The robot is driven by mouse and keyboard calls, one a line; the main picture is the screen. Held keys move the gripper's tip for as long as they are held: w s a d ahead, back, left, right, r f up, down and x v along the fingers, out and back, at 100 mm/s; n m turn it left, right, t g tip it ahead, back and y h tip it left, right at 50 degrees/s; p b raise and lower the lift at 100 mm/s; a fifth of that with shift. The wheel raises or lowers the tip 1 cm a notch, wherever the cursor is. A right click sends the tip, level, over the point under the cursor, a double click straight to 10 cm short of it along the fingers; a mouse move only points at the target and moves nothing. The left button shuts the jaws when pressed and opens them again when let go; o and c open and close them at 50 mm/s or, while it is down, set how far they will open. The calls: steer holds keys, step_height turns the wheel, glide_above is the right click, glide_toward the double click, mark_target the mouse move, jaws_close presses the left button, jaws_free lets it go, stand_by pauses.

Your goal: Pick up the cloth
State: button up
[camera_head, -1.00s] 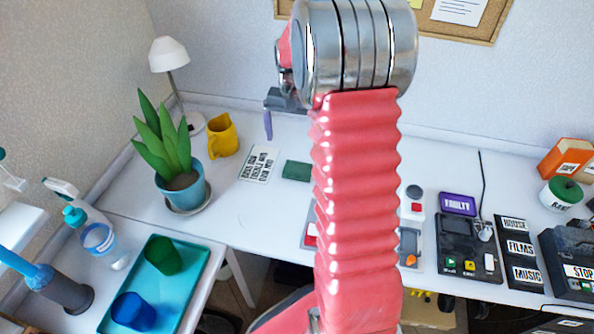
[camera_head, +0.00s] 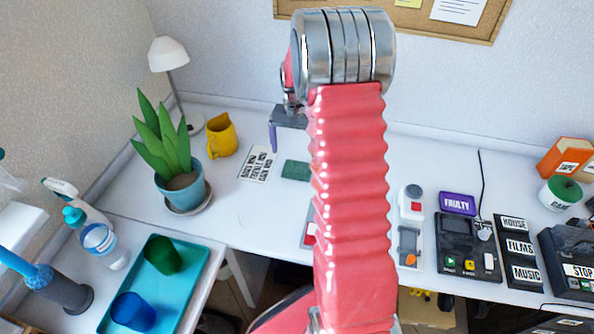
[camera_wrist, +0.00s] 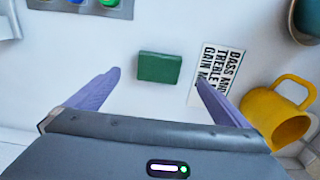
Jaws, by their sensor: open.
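The cloth (camera_head: 296,170) is a small dark green rectangle lying flat on the white desk, just left of my arm in the head view. In the wrist view the cloth (camera_wrist: 160,67) lies ahead of and between my two purple fingers. My gripper (camera_wrist: 157,77) is open and empty, with its fingers spread wider than the cloth. In the head view my gripper (camera_head: 275,138) is partly hidden behind my arm, beyond the cloth and above the desk. The cloth shows no contact with the fingers.
A printed card (camera_head: 257,163) lies left of the cloth, and a yellow jug (camera_head: 221,136) stands beyond it. A potted plant (camera_head: 180,185) stands at the left. A grey device (camera_head: 410,225) and a purple FAULTY sign (camera_head: 457,203) are to the right.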

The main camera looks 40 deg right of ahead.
mark_target(297, 168)
steer(key=shift+f, duration=1.9)
steer(key=shift+f, duration=2.65)
steer(key=shift+c, duration=0.4)
steer(key=c, duration=1.1)
steer(key=shift+r, duration=0.1)
steer(key=shift+c, duration=0.2)
step_height(297, 168, up, 10)
